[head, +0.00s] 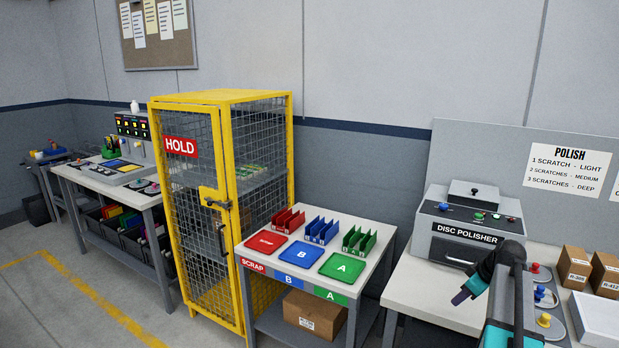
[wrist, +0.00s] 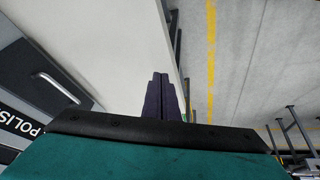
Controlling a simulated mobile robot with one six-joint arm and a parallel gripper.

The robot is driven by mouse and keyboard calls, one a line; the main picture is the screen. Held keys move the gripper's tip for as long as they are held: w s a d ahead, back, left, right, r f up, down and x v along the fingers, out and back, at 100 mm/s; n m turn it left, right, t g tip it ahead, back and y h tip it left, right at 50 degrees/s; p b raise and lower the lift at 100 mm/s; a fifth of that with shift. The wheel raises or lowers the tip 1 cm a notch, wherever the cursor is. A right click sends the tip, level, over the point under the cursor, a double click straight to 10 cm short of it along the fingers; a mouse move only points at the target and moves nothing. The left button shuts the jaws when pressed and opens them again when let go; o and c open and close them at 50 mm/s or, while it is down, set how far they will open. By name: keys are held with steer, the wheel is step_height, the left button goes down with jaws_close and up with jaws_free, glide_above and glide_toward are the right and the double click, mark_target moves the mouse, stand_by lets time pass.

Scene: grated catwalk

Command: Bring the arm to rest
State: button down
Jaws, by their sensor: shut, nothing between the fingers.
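My gripper (head: 461,297) hangs over the left part of the polisher table at the right of the head view. Its dark fingers point down and to the left. In the wrist view the two fingers of my gripper (wrist: 161,95) lie against each other, with nothing between them. The white table top (wrist: 95,35) shows behind them, with the table edge just to their right. The disc polisher (head: 470,222) stands right behind my arm in the head view, and its grey front with a handle (wrist: 57,86) shows at the left of the wrist view.
A sorting table (head: 370,262) with red, blue and green trays and racks stands to the left. Behind it is a yellow mesh HOLD cage (head: 185,205). Boxes (head: 574,263) and colored knobbed pieces (head: 541,273) lie right of my arm. Grey floor lies beyond the table edge.

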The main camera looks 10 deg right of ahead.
steer(key=w+a+f+m+g, duration=0.1)
steer(key=a+f, duration=0.7)
steer(key=a, duration=0.5)
steer(key=s+a+f+m+g, duration=0.1)
steer(key=s+a+f, duration=0.4)
steer(key=a, duration=0.5)
steer(key=s+a+f+m+g+h, duration=0.1)
steer(key=s+a+f+m+g, duration=0.15)
steer(key=a+f, duration=0.55)
steer(key=s+a+f+m, duration=0.1)
steer(key=s+a+f, duration=0.3)
steer(key=a, duration=0.7)
steer(key=s+f+g+b, duration=0.5)
steer(key=s+f+b, duration=0.5)
steer(key=s+f, duration=1.5)
step_height(320, 180, down, 3)
steer(key=shift+s+r+g, duration=0.1)
steer(key=shift+s+g, duration=0.2)
steer(key=shift+g, duration=0.05)
steer(key=shift+d, duration=0.1)
